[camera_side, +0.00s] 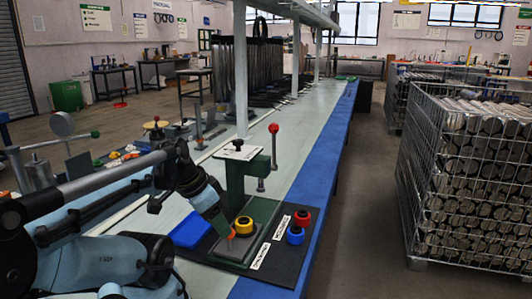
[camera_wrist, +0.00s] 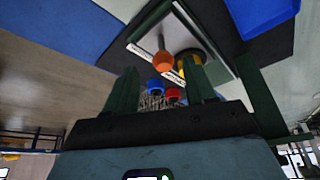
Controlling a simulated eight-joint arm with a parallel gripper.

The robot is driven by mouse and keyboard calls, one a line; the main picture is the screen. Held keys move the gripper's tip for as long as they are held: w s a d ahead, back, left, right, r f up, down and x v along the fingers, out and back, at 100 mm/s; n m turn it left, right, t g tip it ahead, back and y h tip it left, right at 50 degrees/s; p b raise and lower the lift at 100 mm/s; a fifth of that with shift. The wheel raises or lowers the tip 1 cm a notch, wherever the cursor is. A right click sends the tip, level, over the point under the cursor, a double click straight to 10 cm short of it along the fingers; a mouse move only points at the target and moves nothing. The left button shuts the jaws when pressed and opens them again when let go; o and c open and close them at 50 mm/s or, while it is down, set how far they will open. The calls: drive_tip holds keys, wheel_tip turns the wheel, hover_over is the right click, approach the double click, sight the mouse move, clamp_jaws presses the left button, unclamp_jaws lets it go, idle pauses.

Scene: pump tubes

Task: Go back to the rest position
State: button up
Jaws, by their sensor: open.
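My gripper (camera_side: 222,222) is at the end of my arm, low over the left side of the black mat in the side view. Its green fingers (camera_wrist: 162,82) are apart in the wrist view, with nothing visible held between them. An orange-tipped part (camera_side: 231,239) is just past the fingertips in the side view. In the wrist view the orange part (camera_wrist: 164,61) is on a grey rod, beyond the fingers. I cannot tell whether a finger touches it.
A green press (camera_side: 236,178) with a red-balled lever (camera_side: 273,128) stands behind the gripper. A yellow-topped part (camera_side: 243,225) is on its base. Red (camera_side: 302,217) and blue (camera_side: 295,235) parts sit on the black mat, right. A blue tray (camera_side: 192,229) lies left.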

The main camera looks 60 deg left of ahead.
drive_tip(key=w+d+r+m+t, duration=0.2)
drive_tip(key=w+d+r, duration=0.1)
drive_tip(key=w+d, duration=1)
drive_tip(key=shift+w+d+t+h, duration=0.35)
drive_tip(key=shift+d+t+h, duration=0.05)
drive_tip(key=shift+d, duration=0.5)
idle(0.5)
